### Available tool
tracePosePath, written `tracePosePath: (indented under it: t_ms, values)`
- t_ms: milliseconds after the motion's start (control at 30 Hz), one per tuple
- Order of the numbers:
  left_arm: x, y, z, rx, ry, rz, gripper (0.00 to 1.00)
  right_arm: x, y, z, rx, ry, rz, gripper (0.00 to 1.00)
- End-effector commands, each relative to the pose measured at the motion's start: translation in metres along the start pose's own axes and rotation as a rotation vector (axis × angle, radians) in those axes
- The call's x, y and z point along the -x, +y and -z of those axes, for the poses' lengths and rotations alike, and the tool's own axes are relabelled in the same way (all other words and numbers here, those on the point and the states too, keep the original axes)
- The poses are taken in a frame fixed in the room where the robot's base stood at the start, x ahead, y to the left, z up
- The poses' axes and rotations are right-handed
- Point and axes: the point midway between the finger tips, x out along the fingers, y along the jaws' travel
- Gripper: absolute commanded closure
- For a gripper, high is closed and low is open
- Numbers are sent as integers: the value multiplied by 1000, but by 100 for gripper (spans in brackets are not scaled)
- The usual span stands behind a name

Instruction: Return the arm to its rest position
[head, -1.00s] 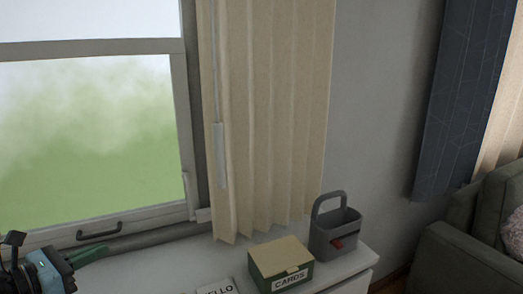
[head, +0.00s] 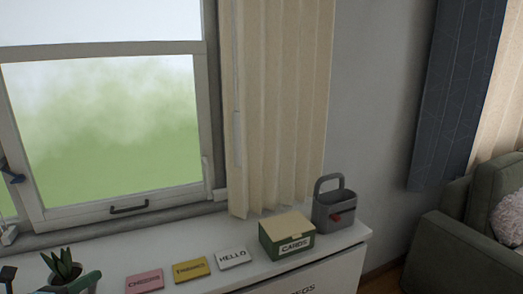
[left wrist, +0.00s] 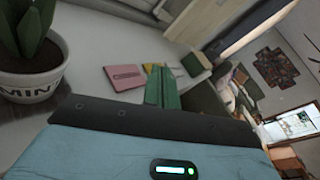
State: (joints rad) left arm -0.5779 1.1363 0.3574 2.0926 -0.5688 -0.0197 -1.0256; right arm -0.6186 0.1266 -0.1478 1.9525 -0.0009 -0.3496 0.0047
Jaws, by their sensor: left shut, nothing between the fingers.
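My left gripper (head: 84,284) shows at the bottom left of the head view, mostly cut off by the frame edge. In the left wrist view its green fingers (left wrist: 162,87) are together with nothing between them. A potted plant (head: 62,268) stands beside it in the head view. In the left wrist view the plant's white pot (left wrist: 32,82) is left of the fingers. My right gripper is not in view.
A white cabinet top (head: 110,262) runs below the window. On it lie a pink card (head: 144,281), a yellow card (head: 191,269) and a white HELLO card (head: 233,258). A green CARDS box (head: 286,240) and a grey caddy (head: 334,208) stand to the right.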

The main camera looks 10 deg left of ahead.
Motion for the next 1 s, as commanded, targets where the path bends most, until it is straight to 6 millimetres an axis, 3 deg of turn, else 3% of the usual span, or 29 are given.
tracePosePath:
  t_ms: [167, 233, 333, 433, 567, 700, 833, 1000]
  values:
    - [22, 34, 63, 439, -31, -132, 100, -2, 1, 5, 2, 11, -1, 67]
    - [33, 45, 97, 654, -50, -192, 100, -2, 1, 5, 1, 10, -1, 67]
    - [48, 51, 153, 986, -86, -283, 100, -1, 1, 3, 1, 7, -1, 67]
    - [60, 46, 211, 1318, -127, -370, 100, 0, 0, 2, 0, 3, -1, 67]
    - [72, 21, 286, 1746, -186, -482, 100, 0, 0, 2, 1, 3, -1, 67]
    - [76, -24, 355, 2170, -251, -593, 100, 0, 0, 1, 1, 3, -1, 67]
    - [74, -64, 395, 2456, -295, -670, 100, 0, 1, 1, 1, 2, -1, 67]
    - [72, -92, 417, 2631, -322, -722, 100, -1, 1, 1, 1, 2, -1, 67]
